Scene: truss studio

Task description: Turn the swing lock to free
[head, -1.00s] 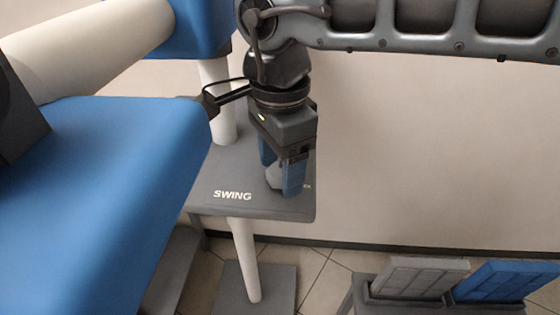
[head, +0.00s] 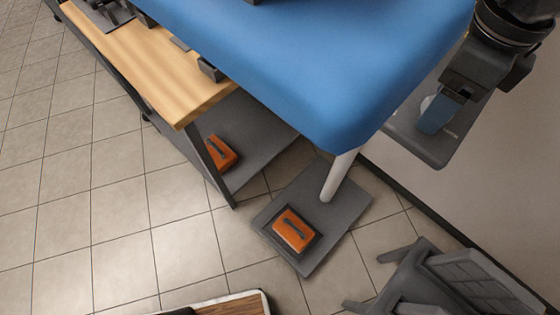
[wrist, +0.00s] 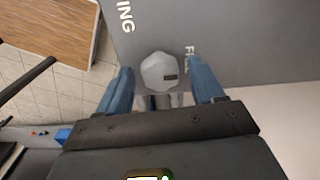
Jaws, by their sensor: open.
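The swing lock is a pale grey faceted knob (wrist: 158,70) with a small dark mark, on a dark grey panel (wrist: 250,40). White letters "ING" show on the panel left of the knob, and a partly hidden word starting with F shows on its right. My gripper (wrist: 163,84) is open, with one blue finger on each side of the knob and gaps visible between. In the head view, my gripper (head: 437,113) is at the right over the same panel (head: 428,150), and the knob is mostly hidden behind a finger.
A large blue body (head: 330,60) is beside the panel. A wooden bench (head: 170,60) stands at upper left. Orange blocks (head: 294,230) lie on grey base plates below. A grey rack (head: 460,280) stands at lower right. Tiled floor is clear at left.

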